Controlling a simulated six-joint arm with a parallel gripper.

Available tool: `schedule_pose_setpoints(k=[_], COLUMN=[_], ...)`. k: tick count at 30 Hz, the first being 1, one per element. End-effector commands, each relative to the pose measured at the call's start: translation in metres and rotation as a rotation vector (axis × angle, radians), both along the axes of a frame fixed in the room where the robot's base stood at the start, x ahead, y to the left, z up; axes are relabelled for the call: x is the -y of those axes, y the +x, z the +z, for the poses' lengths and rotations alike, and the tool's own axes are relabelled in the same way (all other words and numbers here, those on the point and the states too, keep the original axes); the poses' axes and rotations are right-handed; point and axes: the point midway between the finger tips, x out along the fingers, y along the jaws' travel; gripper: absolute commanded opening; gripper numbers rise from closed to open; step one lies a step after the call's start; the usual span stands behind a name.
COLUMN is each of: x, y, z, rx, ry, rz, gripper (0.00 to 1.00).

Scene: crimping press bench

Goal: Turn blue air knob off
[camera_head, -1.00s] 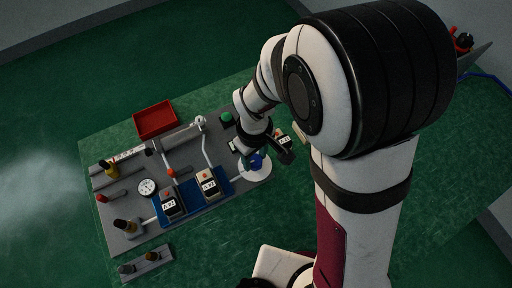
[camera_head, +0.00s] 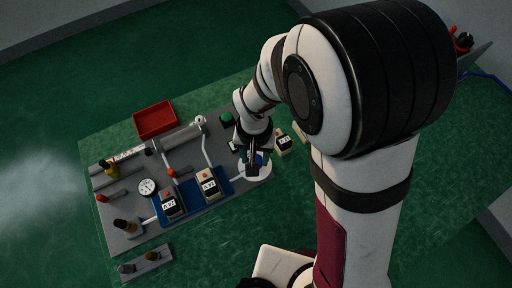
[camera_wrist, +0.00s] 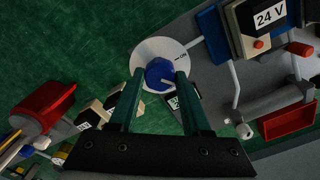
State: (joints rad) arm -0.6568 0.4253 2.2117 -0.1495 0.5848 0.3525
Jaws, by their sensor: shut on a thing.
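The blue air knob (camera_wrist: 160,73) sits on a round white dial plate (camera_wrist: 147,50) with dark markings at the edge of the grey panel. A light pointer line shows on the knob. My gripper (camera_wrist: 160,76) has its two green fingers on either side of the knob, shut on it. In the head view my gripper (camera_head: 256,160) reaches down over the white plate (camera_head: 262,174), and the knob is mostly hidden behind it.
Labelled boxes (camera_head: 208,184) stand on a blue base beside the plate. More boxes (camera_head: 283,143) lie to its right. A red tray (camera_head: 155,119), a gauge (camera_head: 147,187) and pipes stand farther left. Green bench surface is clear in front.

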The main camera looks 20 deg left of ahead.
Motion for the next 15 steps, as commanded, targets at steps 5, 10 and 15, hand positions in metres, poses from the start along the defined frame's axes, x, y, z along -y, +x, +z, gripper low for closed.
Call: schedule_pose_setpoints(k=[5, 10, 15], x=[-0.0001, 0.0000, 0.0000], y=[-0.0003, -0.0003, -0.0003], z=[0.0002, 0.0002, 0.0002], rx=[-0.001, -0.001, -0.001], ry=[0.000, 0.000, 0.000], rz=[-0.164, -0.318, -0.453], gripper=[0.00, 0.00, 0.00])
